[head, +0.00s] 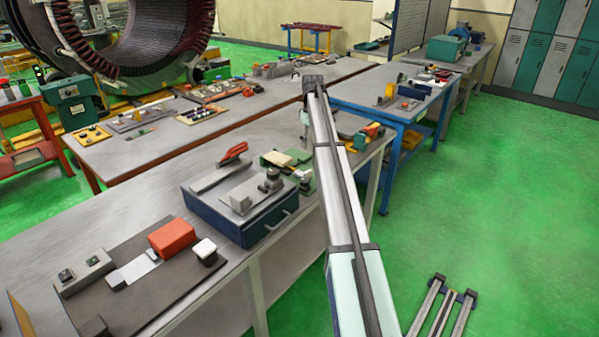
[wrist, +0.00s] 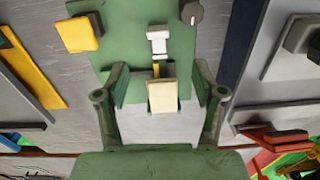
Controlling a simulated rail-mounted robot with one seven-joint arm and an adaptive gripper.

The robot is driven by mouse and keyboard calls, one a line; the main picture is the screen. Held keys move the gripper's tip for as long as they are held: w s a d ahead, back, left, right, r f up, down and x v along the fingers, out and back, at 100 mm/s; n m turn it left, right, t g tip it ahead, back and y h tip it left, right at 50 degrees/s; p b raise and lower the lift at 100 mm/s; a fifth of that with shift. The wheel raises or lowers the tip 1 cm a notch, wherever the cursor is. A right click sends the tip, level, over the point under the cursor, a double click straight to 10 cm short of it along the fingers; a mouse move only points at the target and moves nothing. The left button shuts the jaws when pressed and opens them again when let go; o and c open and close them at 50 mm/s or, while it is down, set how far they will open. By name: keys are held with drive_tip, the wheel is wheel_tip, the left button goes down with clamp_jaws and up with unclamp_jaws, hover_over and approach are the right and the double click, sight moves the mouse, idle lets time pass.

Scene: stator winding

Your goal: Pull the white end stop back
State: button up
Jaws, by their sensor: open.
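A small white T-shaped piece (wrist: 158,40) stands on a green base plate (wrist: 120,22) in the wrist view. A cream block (wrist: 163,98) stands nearer on the same fixture, with a yellow and black strip between the two. I cannot tell for sure which of them is the end stop. My gripper (wrist: 160,70) is open and empty, with one finger on each side of the cream block and the white piece beyond the fingertips. The fingers look apart from both. In the head view the green fixture (head: 299,183) is on the near bench, beside my arm.
On the plate are a yellow block (wrist: 80,33) and a dark knob (wrist: 191,13). A yellow bar (wrist: 30,68) lies to the left; a grey plate (wrist: 280,50) is to the right. The blue box (head: 245,222) and red block (head: 172,238) are farther left on the bench.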

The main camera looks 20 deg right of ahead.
sight(308, 171)
drive_tip(key=f+p, duration=0.1)
drive_tip(key=f, duration=0.4)
drive_tip(key=f+p, duration=0.2)
drive_tip(key=f, duration=0.3)
drive_tip(key=w+f+p, duration=0.1)
drive_tip(key=f+p, duration=0.1)
drive_tip(key=f, duration=0.3)
drive_tip(key=shift+a+f, duration=0.15)
drive_tip(key=shift+a, duration=0.1)
